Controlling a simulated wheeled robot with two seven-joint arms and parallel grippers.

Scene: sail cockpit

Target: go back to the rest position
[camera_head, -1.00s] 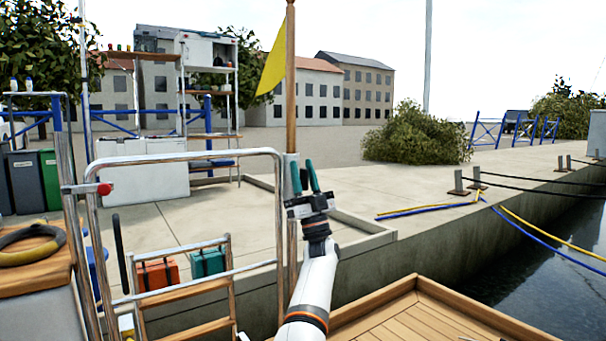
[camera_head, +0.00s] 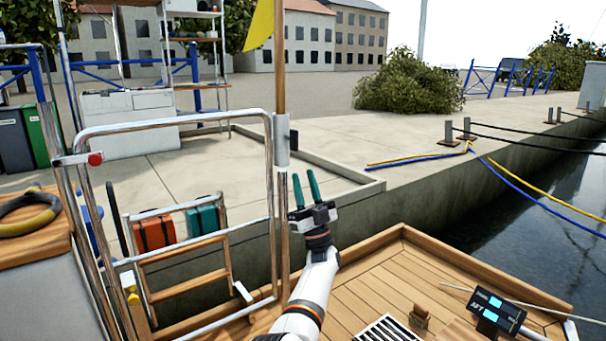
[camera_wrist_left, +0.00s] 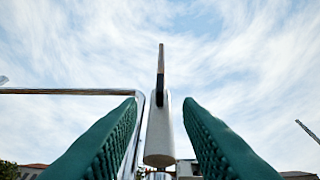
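My left gripper (camera_head: 306,188) stands upright in front of the quay wall, just right of the flagpole holder in the head view. Its two green fingers are spread apart with nothing between them. The left wrist view shows the same open fingers (camera_wrist_left: 160,140) pointing up at the sky. The grey flagpole holder (camera_wrist_left: 159,135) shows beyond the gap between them. My right gripper is in neither view.
The steel rail (camera_head: 180,123) and the flagpole (camera_head: 280,60) stand close to the left of my gripper. A wooden deck (camera_head: 375,280) lies below, with a display unit (camera_head: 497,310) at the right. Open water (camera_head: 500,200) lies at the right.

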